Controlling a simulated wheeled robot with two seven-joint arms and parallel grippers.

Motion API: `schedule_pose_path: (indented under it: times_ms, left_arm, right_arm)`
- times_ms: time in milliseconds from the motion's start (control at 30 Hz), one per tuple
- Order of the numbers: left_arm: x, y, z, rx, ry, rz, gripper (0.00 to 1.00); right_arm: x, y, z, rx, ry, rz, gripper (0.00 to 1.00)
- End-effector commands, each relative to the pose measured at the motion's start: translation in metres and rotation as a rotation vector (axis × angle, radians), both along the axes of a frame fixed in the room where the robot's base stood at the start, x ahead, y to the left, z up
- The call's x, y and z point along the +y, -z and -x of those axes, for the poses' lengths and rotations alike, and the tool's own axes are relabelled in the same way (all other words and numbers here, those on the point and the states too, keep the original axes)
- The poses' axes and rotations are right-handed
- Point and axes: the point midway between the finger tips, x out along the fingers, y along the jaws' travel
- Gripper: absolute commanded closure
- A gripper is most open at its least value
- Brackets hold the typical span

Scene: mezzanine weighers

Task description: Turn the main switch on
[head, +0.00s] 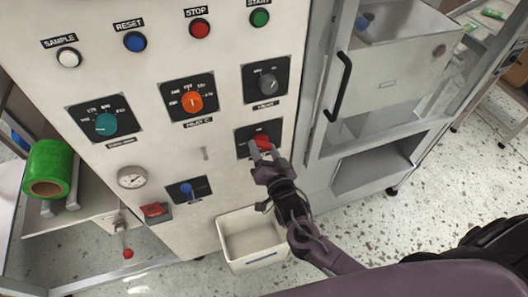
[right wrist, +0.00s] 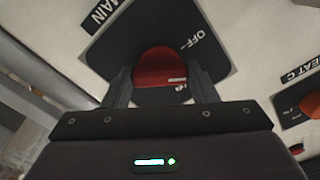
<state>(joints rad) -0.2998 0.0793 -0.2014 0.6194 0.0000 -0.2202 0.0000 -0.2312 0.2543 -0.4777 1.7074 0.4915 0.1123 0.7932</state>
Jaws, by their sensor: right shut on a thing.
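The main switch is a red rotary knob (head: 262,140) on a black square plate (head: 242,140) at the lower right of the white panel. In the right wrist view the red knob (right wrist: 158,66) sits between my two fingers, with "OFF" printed beside it and a "MAIN" label (right wrist: 102,14) at the plate's edge. My right gripper (head: 263,154) is shut on this knob, one finger on each side; it fills the lower part of the right wrist view (right wrist: 160,88). The fingers hide part of the knob, and I cannot tell which mark it points to. My left gripper is out of view.
Above are a grey knob (head: 267,80), an orange knob (head: 192,102) and a teal knob (head: 106,123), with push buttons along the top. A white bin (head: 228,252) hangs below.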

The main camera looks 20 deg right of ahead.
Motion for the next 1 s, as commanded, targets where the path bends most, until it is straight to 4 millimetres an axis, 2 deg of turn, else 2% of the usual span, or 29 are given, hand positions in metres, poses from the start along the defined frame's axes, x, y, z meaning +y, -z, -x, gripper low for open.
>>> schedule_pose_path:
  times_ms: [600,1000]
  left_arm:
    - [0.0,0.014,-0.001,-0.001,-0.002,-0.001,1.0]
    - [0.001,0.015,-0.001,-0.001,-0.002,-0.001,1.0]
  right_arm:
    - [-0.001,0.0,0.0,0.017,0.004,-0.587,0.7]
    - [-0.001,-0.001,0.0,0.027,0.002,-0.871,0.7]
